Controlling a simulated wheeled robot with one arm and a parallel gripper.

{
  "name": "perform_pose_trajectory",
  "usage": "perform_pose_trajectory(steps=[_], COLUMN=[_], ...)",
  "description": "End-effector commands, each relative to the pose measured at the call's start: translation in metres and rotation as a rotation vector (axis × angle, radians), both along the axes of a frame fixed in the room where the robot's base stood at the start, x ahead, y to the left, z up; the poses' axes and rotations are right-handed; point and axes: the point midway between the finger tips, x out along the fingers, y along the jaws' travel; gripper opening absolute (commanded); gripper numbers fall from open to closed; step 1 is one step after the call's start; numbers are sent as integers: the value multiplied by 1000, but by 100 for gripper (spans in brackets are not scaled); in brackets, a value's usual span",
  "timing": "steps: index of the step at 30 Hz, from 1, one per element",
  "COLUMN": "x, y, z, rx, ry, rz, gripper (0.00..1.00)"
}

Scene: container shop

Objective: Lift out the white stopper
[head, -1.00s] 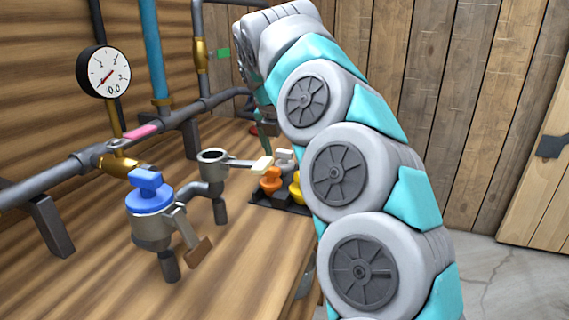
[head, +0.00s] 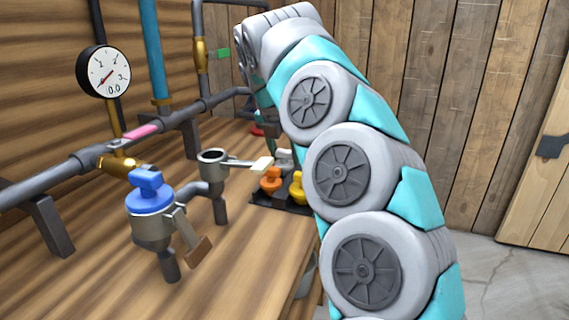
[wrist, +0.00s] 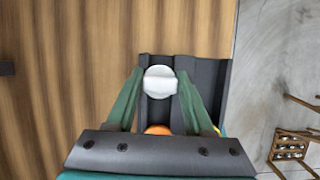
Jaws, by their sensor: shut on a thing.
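The white stopper (wrist: 159,82) stands over the dark tray (wrist: 210,105) in the wrist view, between the two green fingers. My gripper (wrist: 160,76) is shut on it. In the head view the white stopper (head: 284,158) shows just behind the orange stopper (head: 270,180), beside my arm. My arm hides most of the gripper there. I cannot tell whether the stopper's base touches the tray.
A yellow stopper (head: 297,188) stands close to the orange one. Left of the tray are an open cup fitting (head: 212,157) with a pale-tipped handle and another fitting with a blue stopper (head: 150,196). Pipes and a gauge (head: 104,72) line the wall.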

Motion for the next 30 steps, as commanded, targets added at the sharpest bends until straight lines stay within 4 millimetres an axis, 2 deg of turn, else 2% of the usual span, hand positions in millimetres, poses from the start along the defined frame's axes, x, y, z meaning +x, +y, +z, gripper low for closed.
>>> perform_pose_trajectory(steps=[3, 14, 30], x=[0, 0, 1], y=[0, 0, 0], z=[0, 3, 31], rx=[0, 0, 0], ry=[0, 0, -2], rz=[0, -1, -3], gripper=[0, 0, 0])
